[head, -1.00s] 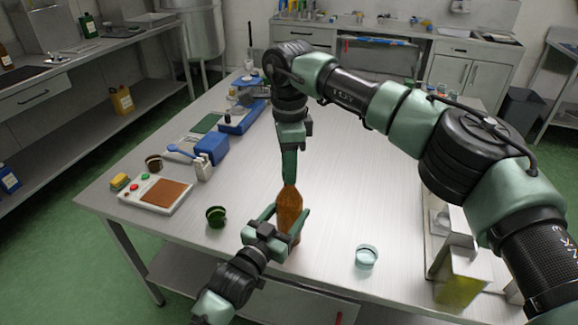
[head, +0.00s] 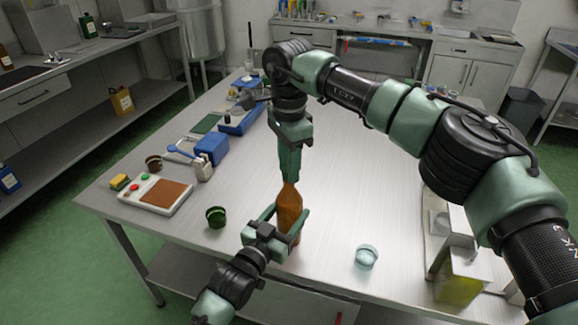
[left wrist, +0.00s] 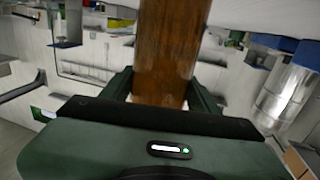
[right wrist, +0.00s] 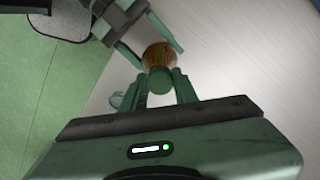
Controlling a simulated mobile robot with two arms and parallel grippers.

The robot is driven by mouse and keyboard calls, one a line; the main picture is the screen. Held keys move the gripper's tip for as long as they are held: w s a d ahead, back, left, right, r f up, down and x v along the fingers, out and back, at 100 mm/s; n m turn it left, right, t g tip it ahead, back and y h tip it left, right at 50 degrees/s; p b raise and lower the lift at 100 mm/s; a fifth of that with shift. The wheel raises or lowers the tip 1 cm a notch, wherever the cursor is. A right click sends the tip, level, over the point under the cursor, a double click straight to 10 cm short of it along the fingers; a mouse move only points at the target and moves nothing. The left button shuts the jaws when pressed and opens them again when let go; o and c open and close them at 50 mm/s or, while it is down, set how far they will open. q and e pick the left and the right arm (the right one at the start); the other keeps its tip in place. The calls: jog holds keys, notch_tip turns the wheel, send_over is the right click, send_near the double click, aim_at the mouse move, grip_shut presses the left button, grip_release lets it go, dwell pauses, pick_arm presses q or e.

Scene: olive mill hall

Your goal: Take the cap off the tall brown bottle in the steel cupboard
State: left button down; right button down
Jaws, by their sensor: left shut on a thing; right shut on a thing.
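The tall brown bottle (head: 289,210) stands upright at the steel table's front part, not inside a cupboard. My left gripper (head: 288,214) is shut around its body from the front. The bottle's body fills the middle of the left wrist view (left wrist: 165,50) between the fingers. My right gripper (head: 290,181) points straight down over the bottle's top, its fingers shut. In the right wrist view a small green cap (right wrist: 160,80) shows between the fingertips, over the brown bottle (right wrist: 157,54). I cannot tell whether the cap is apart from the neck.
On the steel table (head: 330,200), a dark green cup (head: 216,217) stands left of the bottle and a clear glass dish (head: 366,257) to its right. The table's middle is clear.

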jog(key=shift+r, duration=1)
jog(key=shift+r, duration=0.1)
jog(key=shift+r, duration=1.9)
pick_arm(q)
jog(key=shift+c, duration=1.5)
grip_release()
